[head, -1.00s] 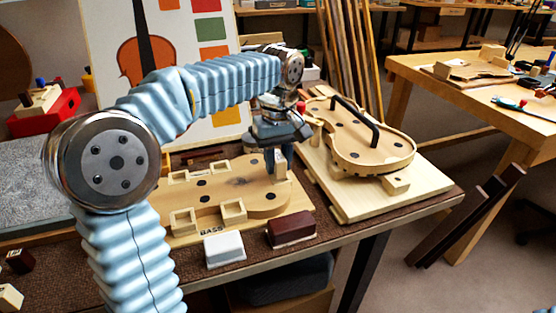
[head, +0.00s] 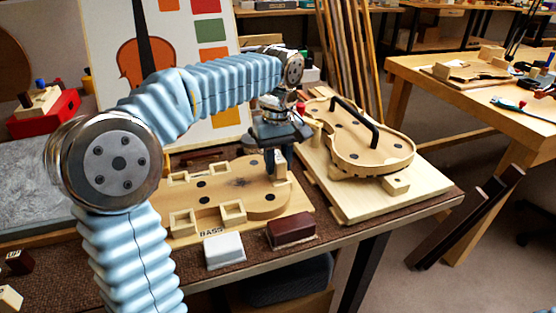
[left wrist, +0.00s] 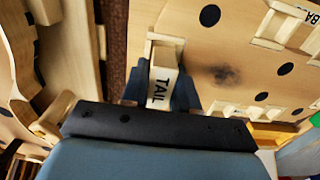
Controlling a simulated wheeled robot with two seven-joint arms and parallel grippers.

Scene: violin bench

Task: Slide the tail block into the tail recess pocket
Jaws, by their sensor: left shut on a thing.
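The tail block, a small pale wooden block lettered TAIL (left wrist: 162,82), is held between the dark fingers of my left gripper (head: 278,160). In the head view the block (head: 281,172) shows at the right end of a flat wooden board (head: 225,178) marked BASS. In the left wrist view, a pale wooden rim (left wrist: 164,39), apparently the tail recess pocket, borders the block's far end at the board's edge. I cannot tell how far the block is inside it, as the fingers and block hide much. My right gripper is not in view.
A violin body on a pale board (head: 430,186) stands close to the right of my left gripper. A white block (head: 224,250) and a dark red block (head: 291,231) lie at the bench's front. Small wooden frames (head: 232,211) rise from the BASS board.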

